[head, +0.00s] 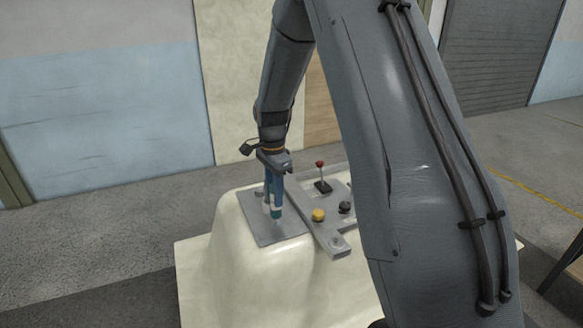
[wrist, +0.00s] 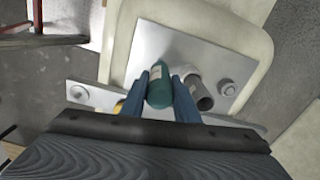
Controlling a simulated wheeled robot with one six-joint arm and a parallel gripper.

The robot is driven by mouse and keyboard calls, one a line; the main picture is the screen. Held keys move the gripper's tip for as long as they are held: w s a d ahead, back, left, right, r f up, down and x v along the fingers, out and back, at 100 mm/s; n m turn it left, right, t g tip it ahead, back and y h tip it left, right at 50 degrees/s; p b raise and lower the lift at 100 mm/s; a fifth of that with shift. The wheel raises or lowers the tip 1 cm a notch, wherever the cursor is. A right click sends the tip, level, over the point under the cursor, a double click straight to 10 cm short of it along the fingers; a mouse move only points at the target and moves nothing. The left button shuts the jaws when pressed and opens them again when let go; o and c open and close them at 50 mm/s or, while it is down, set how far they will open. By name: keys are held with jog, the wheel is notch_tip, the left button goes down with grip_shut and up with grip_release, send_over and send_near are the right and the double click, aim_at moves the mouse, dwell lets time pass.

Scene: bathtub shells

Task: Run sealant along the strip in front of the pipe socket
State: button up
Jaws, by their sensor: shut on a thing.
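My gripper (head: 274,200) is shut on a teal sealant tube (wrist: 160,90). In the head view the tube points down over a flat grey plate (head: 260,228) on top of the cream shell. In the wrist view the tube sits between my two blue fingers (wrist: 159,74), and the plate (wrist: 150,40) lies below. A short dark grey pipe socket (wrist: 203,96) stands just right of the tube in that view. The tube's nozzle tip is hidden in the wrist view; whether it touches the plate cannot be told. I cannot make out a separate sealant strip.
A grey bar (head: 328,238) lies beside the plate. A yellow knob (head: 318,215), a black knob (head: 345,207) and a red-topped lever (head: 321,172) stand right of my gripper. The cream shell (head: 262,272) drops away in front.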

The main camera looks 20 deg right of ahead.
jog(key=shift+a, duration=2.35)
jog(key=shift+d, duration=5.25)
notch_tip(320, 180, up, 8)
jog(key=p, duration=0.5)
jog(key=shift+d, duration=0.2)
